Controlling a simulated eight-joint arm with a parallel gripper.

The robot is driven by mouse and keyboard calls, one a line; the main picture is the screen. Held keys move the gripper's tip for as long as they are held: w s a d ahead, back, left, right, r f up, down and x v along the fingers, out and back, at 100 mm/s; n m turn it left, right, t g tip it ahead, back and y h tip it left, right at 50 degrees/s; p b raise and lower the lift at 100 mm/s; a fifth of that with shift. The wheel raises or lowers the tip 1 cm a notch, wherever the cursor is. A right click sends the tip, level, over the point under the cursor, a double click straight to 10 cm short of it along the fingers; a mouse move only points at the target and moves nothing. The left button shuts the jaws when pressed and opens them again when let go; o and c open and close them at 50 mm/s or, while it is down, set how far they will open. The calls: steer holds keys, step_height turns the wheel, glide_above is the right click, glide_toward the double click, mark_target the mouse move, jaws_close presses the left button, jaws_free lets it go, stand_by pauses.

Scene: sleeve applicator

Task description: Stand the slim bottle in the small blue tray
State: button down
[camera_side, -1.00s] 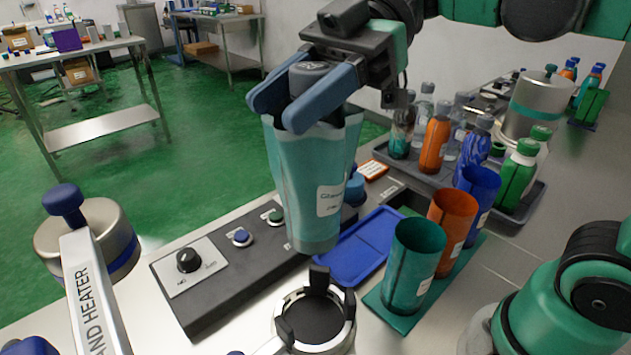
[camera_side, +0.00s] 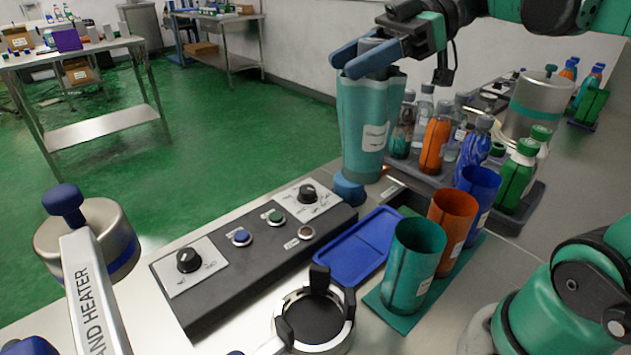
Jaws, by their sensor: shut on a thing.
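My gripper (camera_side: 343,64) is shut on the grey top of a bottle (camera_side: 371,45) and holds it upright in the air. A loose teal sleeve (camera_side: 368,115) with a white label surrounds the bottle and hides most of its body. Whether this is the slim bottle I cannot tell for sure. The small blue tray (camera_side: 345,262) lies flat and empty on the bench, with a raised line across it. The held bottle and sleeve are behind and above the tray, over the far end of the control box.
The control box (camera_side: 250,262) lies left of the tray, with a blue rounded part (camera_side: 348,189) at its far end. Teal (camera_side: 414,265), orange (camera_side: 452,232) and blue (camera_side: 480,200) sleeves stand on its right. A grey tray (camera_side: 518,222) holds several bottles. A ring fixture (camera_side: 315,318) stands in front.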

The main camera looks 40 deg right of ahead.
mark_target(374, 126)
step_height(374, 126, down, 17)
steer(key=shift+r, duration=0.2)
stand_by(0.5)
steer(key=shift+f, duration=0.1)
steer(key=shift+c, duration=2.1)
jaws_free()
steer(key=v, duration=0.3)
steer(key=shift+d+r, duration=0.15)
steer(key=shift+r, duration=3.5)
